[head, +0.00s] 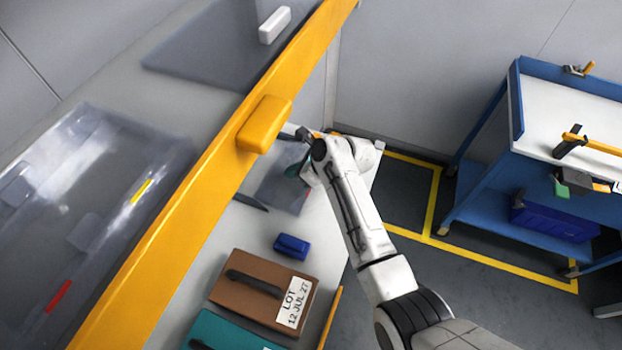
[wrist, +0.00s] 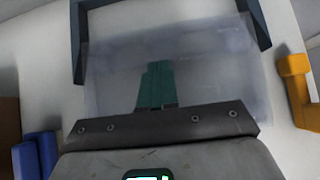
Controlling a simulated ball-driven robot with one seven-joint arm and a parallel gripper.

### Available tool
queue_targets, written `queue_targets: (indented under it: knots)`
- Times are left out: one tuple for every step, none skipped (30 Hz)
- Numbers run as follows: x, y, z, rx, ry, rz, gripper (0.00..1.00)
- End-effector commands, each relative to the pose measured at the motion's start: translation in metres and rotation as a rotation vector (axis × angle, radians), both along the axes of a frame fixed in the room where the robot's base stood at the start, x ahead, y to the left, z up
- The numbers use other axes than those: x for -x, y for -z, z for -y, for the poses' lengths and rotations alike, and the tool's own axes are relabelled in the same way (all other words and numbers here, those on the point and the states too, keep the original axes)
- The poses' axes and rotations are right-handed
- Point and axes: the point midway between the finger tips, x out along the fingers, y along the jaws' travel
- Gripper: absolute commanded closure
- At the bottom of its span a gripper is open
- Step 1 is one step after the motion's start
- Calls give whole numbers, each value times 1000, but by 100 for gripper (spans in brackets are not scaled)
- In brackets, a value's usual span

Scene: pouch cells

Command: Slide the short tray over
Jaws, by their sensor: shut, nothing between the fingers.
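My gripper (head: 297,168) is partly hidden by my wrist in the head view. In the wrist view its green fingers (wrist: 155,85) are together and empty, over a translucent grey sheet (wrist: 215,70) with a dark U-shaped frame (wrist: 78,50) around its far side. The sheet also shows in the head view (head: 282,192). A brown flat case (head: 235,291) with a dark handle and a label "LOT 12 JUL 27" lies nearer, apart from my gripper. A teal one (head: 225,333) lies beside it, cut off by the picture edge. I cannot tell which piece is the short tray.
A yellow bar (head: 180,208) with a yellow block (head: 264,124) slants across the view above the bench. A blue block (head: 292,246) sits between the sheet and the brown case. An orange piece (wrist: 297,85) stands right of the sheet. A blue cart (head: 490,195) stands at right.

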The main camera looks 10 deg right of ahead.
Motion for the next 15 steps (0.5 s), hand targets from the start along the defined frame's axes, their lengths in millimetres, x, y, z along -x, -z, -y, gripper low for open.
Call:
queue_targets:
  knots:
    - [-8, 0, -13, -1, -6, -1, 100]
    - [-12, 1, -19, -1, -5, 0, 100]
    - [-18, 1, -26, 0, -6, -1, 100]
    - [-22, 2, -31, 0, -5, -1, 100]
    - [-26, 2, -36, 0, -4, 0, 100]
    - [-31, 2, -42, 0, -4, -1, 100]
    - [-33, 3, -45, -1, -4, -2, 100]
    - [-35, 3, -48, -1, -3, -1, 100]
    - [-38, 2, -51, -1, -2, -2, 100]
    - [-39, 2, -53, -1, -1, -1, 100]
    - [-40, 2, -54, 0, -1, -2, 100]
    - [-41, 2, -55, 0, -1, -2, 100]
    - [-41, 2, -56, 0, -2, -3, 100]
    - [-41, 2, -56, 0, -2, -3, 100]
    - [-41, 2, -56, 0, -2, -3, 100]
